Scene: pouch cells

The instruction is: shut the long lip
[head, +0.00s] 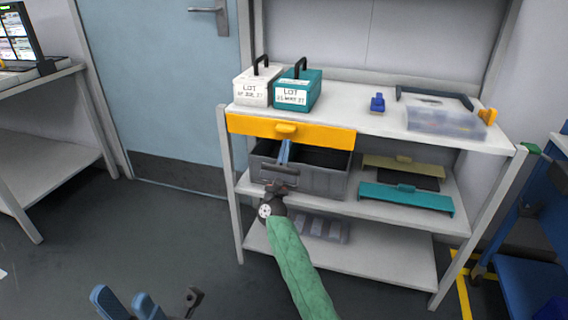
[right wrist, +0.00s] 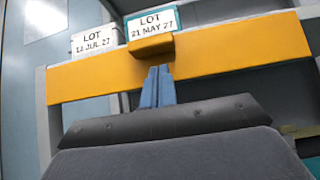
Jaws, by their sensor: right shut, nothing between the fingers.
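The long lip (head: 330,138) is an orange bar with a small tab in its middle. It stands raised along the front of the upper shelf, above a grey bin (head: 330,182) whose dark mouth shows below it. It also spans the right wrist view (right wrist: 230,50). My right gripper (head: 285,146) is shut and empty, its blue fingers pointing up at the lip. In the right wrist view its fingertips (right wrist: 158,70) are just under the tab; I cannot tell whether they touch. My left gripper (head: 128,304) is low at the left, its blue fingers apart, far from the lip.
A white LOT box (head: 252,88) and a teal LOT box (head: 298,92) stand on the top shelf behind the lip. A clear bin (head: 445,118) stands to the right. A teal lip (head: 405,199) and an olive lip (head: 405,165) are on the middle shelf. Floor at left is clear.

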